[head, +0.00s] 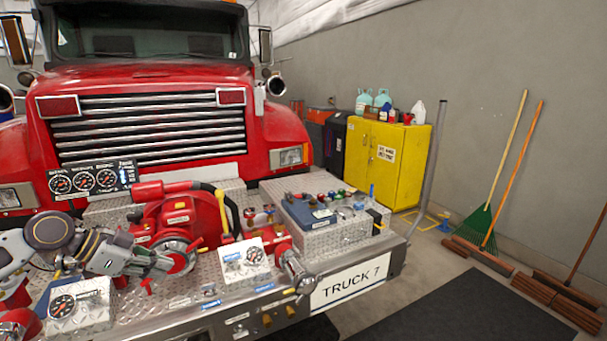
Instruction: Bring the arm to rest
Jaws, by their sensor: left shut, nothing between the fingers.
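My left arm comes in from the left over the bumper deck. My left gripper (163,266) is shut and empty, and it is in front of the red bumper pump (183,218), close to the pump's round silver-faced part (178,258). I cannot tell whether the gripper touches it. The pump sits on the diamond-plate bumper deck (190,298) of the red fire truck (150,62). A yellow lever (236,217) stands upright at the pump's right side. My right gripper is not in view.
Gauge panels stand on the deck, one at the left front (80,305) and one in the middle (245,262). A silver fitting (297,272) sticks out at the front right.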

